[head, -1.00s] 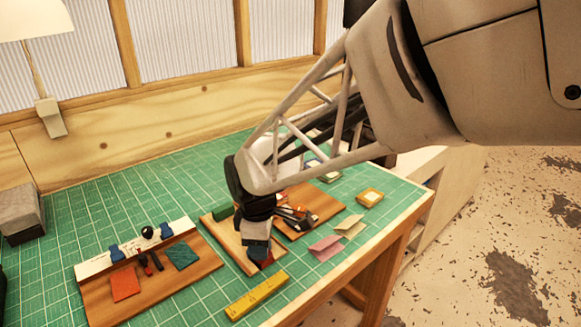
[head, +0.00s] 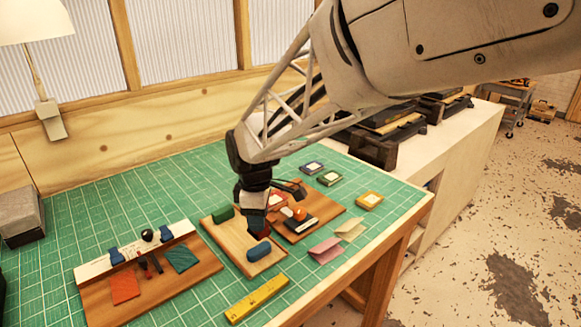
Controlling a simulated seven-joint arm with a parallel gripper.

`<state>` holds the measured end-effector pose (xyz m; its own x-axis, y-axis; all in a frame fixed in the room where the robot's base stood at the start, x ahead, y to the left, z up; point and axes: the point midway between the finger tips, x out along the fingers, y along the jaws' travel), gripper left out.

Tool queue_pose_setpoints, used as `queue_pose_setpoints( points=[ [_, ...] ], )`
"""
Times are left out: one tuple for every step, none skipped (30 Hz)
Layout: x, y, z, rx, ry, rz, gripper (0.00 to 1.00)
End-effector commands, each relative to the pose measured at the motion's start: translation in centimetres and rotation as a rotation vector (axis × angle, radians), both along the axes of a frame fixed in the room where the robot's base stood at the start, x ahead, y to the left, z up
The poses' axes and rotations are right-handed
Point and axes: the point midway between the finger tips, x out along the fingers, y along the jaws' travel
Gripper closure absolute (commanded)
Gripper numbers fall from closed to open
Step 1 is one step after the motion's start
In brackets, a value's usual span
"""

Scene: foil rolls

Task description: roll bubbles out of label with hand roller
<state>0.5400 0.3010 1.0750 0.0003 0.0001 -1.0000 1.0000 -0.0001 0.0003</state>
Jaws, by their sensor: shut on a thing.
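My gripper (head: 254,222) points down over the small wooden board (head: 226,240) in the middle of the mat. It is shut on a small dark red thing (head: 264,232), which seems to be part of the hand roller; the fingers hide most of it. A blue rounded block (head: 258,250) lies on the front part of this board, just in front of the gripper. A green block (head: 222,213) is at the board's back left. I cannot make out the label or any bubbles in it.
A second board (head: 325,217) with small items is close on the right. A board with orange (head: 124,288) and teal (head: 181,257) pieces stands left. A yellow ruler (head: 257,298) and pink card (head: 325,250) lie in front. The green mat is clear at the back left.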

Motion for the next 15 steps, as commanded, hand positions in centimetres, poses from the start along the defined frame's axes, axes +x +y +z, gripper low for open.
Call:
queue_pose_setpoints(
  points=[
    [1.4,0.2,0.3,0.0,0.0,-0.002,0.84],
    [2.1,0.4,0.4,0.0,0.0,-0.002,0.84],
    [3.2,0.5,0.6,0.0,0.0,-0.002,0.84],
    [4.0,0.6,0.8,0.0,0.0,-0.003,0.84],
    [4.8,0.7,1.0,0.0,-0.001,-0.003,0.84],
    [5.8,0.8,1.1,0.0,0.0,-0.002,0.84],
    [6.6,0.9,1.3,0.0,0.0,-0.002,0.84],
    [7.3,1.0,1.4,0.0,0.001,-0.002,0.84],
    [8.4,1.1,1.6,0.0,0.0,-0.002,0.84],
    [9.1,1.1,1.7,0.0,0.0,-0.003,0.84],
    [10.0,1.2,1.9,0.0,-0.001,-0.003,0.84],
    [11.0,1.2,2.0,0.0,0.0,-0.002,0.84],
    [11.7,1.2,2.2,0.0,0.0,-0.002,0.84],
    [12.4,1.3,2.3,0.0,0.0,-0.002,0.84],
    [13.3,1.3,2.3,0.0,0.0,-0.002,0.84]
  ],
)
